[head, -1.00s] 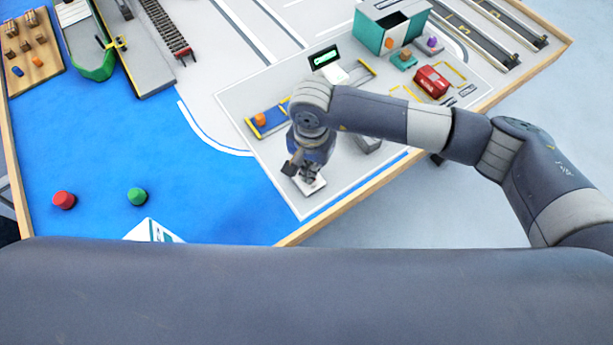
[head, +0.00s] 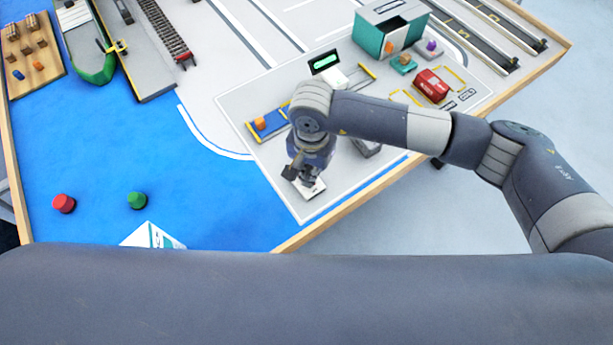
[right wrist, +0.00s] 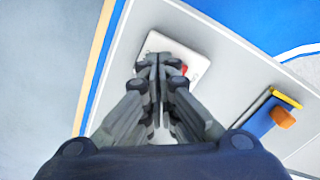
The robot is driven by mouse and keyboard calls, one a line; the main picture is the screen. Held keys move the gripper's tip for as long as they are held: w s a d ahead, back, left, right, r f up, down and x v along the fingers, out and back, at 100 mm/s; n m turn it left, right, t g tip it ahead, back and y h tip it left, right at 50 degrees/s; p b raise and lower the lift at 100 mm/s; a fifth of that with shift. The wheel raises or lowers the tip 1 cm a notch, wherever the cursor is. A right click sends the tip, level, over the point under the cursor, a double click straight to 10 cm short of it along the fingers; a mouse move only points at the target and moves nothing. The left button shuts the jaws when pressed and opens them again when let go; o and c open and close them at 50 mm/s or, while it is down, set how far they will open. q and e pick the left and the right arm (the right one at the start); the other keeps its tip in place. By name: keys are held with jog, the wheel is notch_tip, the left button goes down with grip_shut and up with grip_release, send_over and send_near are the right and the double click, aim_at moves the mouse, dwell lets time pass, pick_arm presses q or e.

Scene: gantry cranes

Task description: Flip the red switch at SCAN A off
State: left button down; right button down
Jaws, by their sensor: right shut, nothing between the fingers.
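The switch's white base plate (head: 317,190) lies on the light grey panel at the table's near edge, mostly under my right gripper (head: 307,183). In the right wrist view, the white plate (right wrist: 195,57) shows around the fingertips. A small part of the red switch (right wrist: 184,69) shows just right of the fingers. My right gripper (right wrist: 160,66) is shut and empty, with its fingertips over the plate beside the red part. The fingers hide most of the switch, so I cannot tell its position or whether they touch it. My left gripper is not in view.
A small screen with a green display (head: 325,62) stands behind the arm. A blue tray with an orange block (head: 261,124) is left of it. A red container (head: 431,83) and a teal box (head: 388,36) are farther right. The blue area holds red (head: 64,203) and green (head: 137,200) buoys.

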jog(key=shift+f+b, duration=1.25)
jog(key=shift+b, duration=0.05)
dwell(0.9)
jog(key=shift+r, duration=0.1)
jog(key=shift+r+p, duration=0.45)
jog(key=shift+r, duration=0.45)
jog(key=shift+r+p, duration=0.8)
jog(key=shift+r, duration=1.8)
